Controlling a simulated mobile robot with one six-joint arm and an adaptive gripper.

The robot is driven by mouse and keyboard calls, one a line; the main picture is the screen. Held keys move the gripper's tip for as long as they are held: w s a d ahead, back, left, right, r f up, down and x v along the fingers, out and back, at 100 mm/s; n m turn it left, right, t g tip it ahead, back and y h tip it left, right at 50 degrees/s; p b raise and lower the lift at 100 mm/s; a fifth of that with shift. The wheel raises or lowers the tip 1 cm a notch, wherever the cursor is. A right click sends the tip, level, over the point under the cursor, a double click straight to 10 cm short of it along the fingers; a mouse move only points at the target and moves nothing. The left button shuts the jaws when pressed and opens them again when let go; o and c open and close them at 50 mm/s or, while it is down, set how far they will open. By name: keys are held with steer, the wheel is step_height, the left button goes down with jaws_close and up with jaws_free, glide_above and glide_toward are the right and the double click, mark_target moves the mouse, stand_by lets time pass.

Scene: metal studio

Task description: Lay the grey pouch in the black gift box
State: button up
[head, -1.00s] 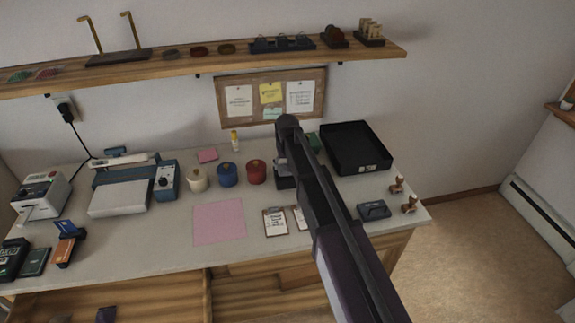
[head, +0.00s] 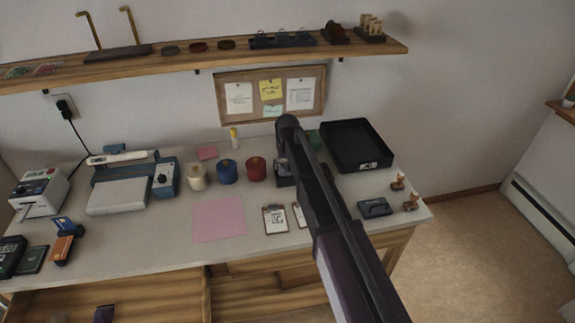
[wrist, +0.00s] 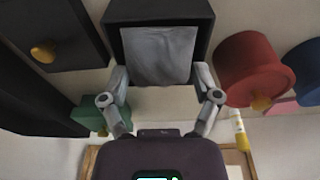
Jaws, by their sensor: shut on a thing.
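The grey pouch (wrist: 159,52) is between the fingers of my gripper (wrist: 160,84) in the wrist view, and my gripper is shut on it. The pouch hangs flat in front of or within the opening of the black gift box (wrist: 158,12); I cannot tell whether it touches the bottom. Dark walls show above the pouch and at its sides. In the head view the black box (head: 285,181) is mostly hidden behind my arm, and the pouch cannot be made out.
Red (head: 256,168), blue (head: 227,172) and cream (head: 196,178) round boxes stand left of the gift box. A green item (wrist: 92,117) and a dark panel with a gold knob (wrist: 60,28) are on its other side. A large black tray (head: 382,163) stands at right.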

steer(key=shift+f+b, duration=0.35)
steer(key=shift+f, duration=0.05)
stand_by(0.7)
steer(key=o, duration=0.7)
steer(key=shift+s+d, duration=0.1)
steer(key=s+d+r+m+p, duration=0.1)
steer(key=s+d+r+p, duration=0.1)
steer(key=s+d, duration=0.5)
steer(key=s+d+r+m+g+p, duration=0.1)
steer(key=s+d+r+p, duration=0.1)
steer(key=s+d, duration=0.6)
steer(key=s+d+r+m+p, duration=0.1)
steer(key=s+d+r+p, duration=0.2)
steer(key=s+d, duration=0.5)
steer(key=shift+s+d+g, duration=0.2)
steer(key=shift+s+g, duration=0.2)
steer(key=shift+s, duration=0.95)
